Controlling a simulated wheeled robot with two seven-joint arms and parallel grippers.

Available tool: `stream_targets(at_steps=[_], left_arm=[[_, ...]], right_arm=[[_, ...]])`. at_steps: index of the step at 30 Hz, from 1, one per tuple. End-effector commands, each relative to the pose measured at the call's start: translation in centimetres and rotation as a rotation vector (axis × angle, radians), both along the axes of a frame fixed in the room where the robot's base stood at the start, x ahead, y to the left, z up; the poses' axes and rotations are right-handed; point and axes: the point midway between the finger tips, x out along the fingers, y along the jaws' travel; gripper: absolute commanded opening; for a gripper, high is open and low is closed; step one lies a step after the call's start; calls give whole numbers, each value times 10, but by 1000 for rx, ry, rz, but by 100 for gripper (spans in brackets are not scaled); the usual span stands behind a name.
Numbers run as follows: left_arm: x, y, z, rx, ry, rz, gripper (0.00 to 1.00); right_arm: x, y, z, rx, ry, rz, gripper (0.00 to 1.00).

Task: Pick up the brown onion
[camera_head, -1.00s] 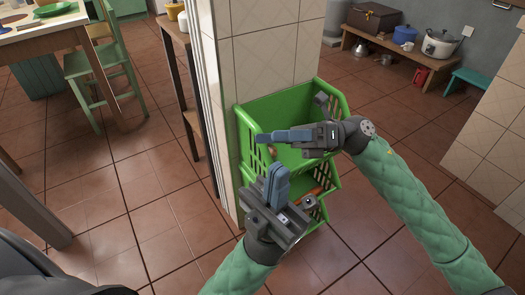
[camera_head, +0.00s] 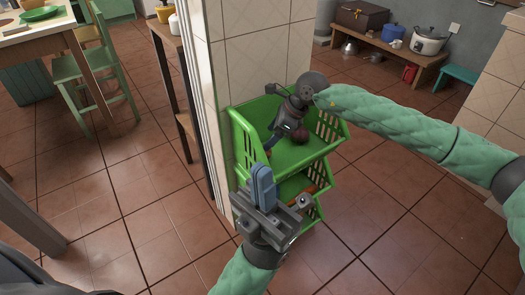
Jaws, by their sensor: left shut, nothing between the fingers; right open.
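A dark reddish-brown round thing, which looks like the brown onion (camera_head: 300,136), lies in the top green basket (camera_head: 302,156). My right gripper (camera_head: 276,142) reaches down into this basket from above, just left of the onion. It is open, with a blue-grey finger pointing down. The arm and gripper body partly cover the onion, and I cannot tell whether they touch it. My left gripper (camera_head: 262,180) is shut and empty, upright in front of the baskets.
A lower green basket (camera_head: 318,212) holds orange items, partly hidden by my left gripper. A tiled pillar (camera_head: 255,60) stands right behind the baskets. A wooden bench (camera_head: 385,55) with pots is at the back right. The floor around is clear.

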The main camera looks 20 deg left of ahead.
Motion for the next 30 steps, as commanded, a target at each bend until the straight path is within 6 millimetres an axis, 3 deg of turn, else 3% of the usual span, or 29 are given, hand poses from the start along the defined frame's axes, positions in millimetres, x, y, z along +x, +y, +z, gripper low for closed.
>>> stream_targets(at_steps=[14, 24, 30], left_arm=[[1, -2, -11, 11, 10, 4, 0], [2, -5, -26, 35, 17, 11, 0], [2, -5, -26, 37, 18, 13, 0]], right_arm=[[-2, 16, -35, -17, -16, 2, 74], [-6, 33, -72, -16, -16, 2, 74], [-6, 34, -73, -16, -17, 2, 74]])
